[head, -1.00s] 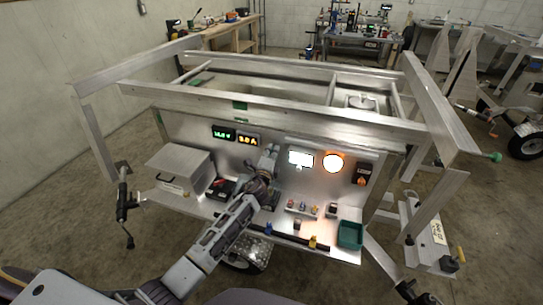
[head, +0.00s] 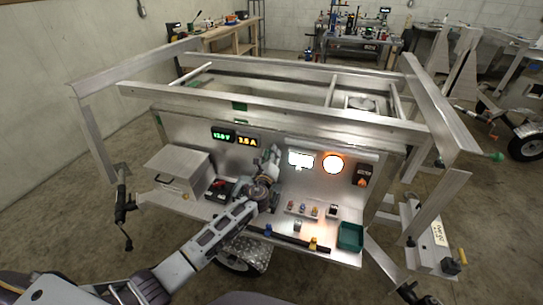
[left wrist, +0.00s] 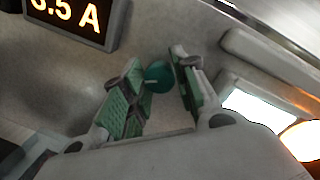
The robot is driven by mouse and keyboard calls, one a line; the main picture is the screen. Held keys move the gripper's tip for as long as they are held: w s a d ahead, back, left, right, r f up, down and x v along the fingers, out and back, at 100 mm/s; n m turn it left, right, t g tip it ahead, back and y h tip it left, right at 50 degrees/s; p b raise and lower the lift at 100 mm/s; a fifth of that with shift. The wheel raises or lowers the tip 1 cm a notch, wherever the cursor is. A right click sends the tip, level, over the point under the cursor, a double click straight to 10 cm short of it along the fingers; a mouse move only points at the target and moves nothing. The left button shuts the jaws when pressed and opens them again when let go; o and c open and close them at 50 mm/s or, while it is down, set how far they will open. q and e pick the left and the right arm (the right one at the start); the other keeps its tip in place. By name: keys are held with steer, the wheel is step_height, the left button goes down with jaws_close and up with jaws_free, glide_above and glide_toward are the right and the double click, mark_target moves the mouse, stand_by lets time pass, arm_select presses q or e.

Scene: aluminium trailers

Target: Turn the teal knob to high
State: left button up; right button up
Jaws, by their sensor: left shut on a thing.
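The teal knob (left wrist: 159,76) is on the grey metal panel, seen in the left wrist view between the fingers of my left gripper (left wrist: 163,84). A pale line marks the knob's face. My left gripper is shut on the knob, with green pads on either side of it. In the head view my left gripper (head: 271,162) is at the panel, below the readouts and left of the white screen, and it hides the knob. The amber readout (head: 247,141) shows 3.5 A. My right gripper is not in view.
A green readout (head: 223,135), a lit white screen (head: 300,159) and a glowing orange lamp (head: 333,163) are on the panel. The shelf below holds a metal box (head: 179,168), a teal bin (head: 350,237) and small parts. Frame rails (head: 270,108) run above the panel.

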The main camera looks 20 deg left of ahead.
arm_select(q)
steer(key=shift+f, duration=0.1)
stand_by(0.3)
steer(key=o, duration=1)
steer(key=shift+s, duration=0.1)
steer(key=shift+s+d+f, duration=0.1)
steer(key=shift+s+d, duration=0.05)
steer(key=shift+s, duration=1.8)
steer(key=shift+s+d+r, duration=0.1)
steer(key=shift+s+d, duration=0.1)
steer(key=shift+s, duration=1.8)
steer(key=shift+s+d+f, duration=0.1)
steer(key=shift+s+d, duration=0.05)
steer(key=shift+s, duration=1.8)
